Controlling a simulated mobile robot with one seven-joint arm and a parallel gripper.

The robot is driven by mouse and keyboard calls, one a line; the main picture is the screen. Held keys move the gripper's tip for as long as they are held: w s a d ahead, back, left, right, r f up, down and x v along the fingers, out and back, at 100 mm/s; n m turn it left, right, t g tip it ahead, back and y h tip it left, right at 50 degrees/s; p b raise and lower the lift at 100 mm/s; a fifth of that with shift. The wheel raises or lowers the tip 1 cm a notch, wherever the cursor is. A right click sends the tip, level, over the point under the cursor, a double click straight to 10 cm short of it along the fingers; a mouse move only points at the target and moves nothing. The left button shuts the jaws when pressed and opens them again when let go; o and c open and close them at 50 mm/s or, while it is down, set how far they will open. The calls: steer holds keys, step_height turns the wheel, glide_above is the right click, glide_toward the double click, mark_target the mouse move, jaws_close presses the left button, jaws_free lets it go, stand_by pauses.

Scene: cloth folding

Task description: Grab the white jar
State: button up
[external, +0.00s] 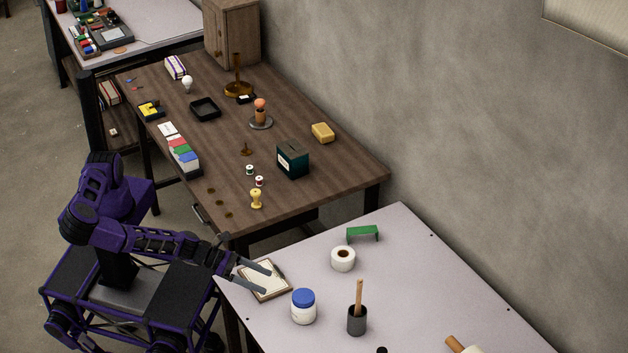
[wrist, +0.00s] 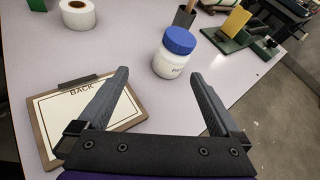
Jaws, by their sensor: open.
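The white jar (external: 303,308) with a blue lid stands upright on the light grey table (external: 420,260), near its front left part. In the wrist view the jar (wrist: 171,60) stands ahead of my gripper, beyond the fingertips and slightly right of the middle, with partly readable lettering on its side. My gripper (external: 262,277) is open and empty, over the clipboard's side of the table and to the left of the jar. In the wrist view its two fingers (wrist: 158,78) are spread wide, and neither touches the jar.
A clipboard (external: 264,281) marked "BACK" lies beside my gripper; it also shows in the wrist view (wrist: 65,115). A tape roll (external: 343,259), a green stand (external: 362,233) and a dark cup (external: 357,321) with a wooden stick stand around the jar. A brown table (external: 330,170) adjoins behind.

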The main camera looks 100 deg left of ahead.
steer(key=s+d+r+m, duration=0.1)
steer(key=s+d+m, duration=0.1)
steer(key=m, duration=0.1)
steer(key=b, duration=0.2)
glide_toward(304, 307)
steer(key=w+a+f, duration=0.2)
steer(key=f, duration=0.1)
steer(key=w+a+f, duration=0.1)
steer(key=f, duration=0.1)
steer(key=shift+w+a, duration=0.1)
steer(key=shift+w, duration=0.3)
steer(key=x, duration=0.4)
steer(key=shift+s+f, duration=0.15)
steer(key=shift+f, duration=0.15)
steer(key=shift+w+f, duration=0.2)
steer(key=shift+w, duration=0.4)
steer(key=c, duration=1.6)
steer(key=shift+r, duration=0.1)
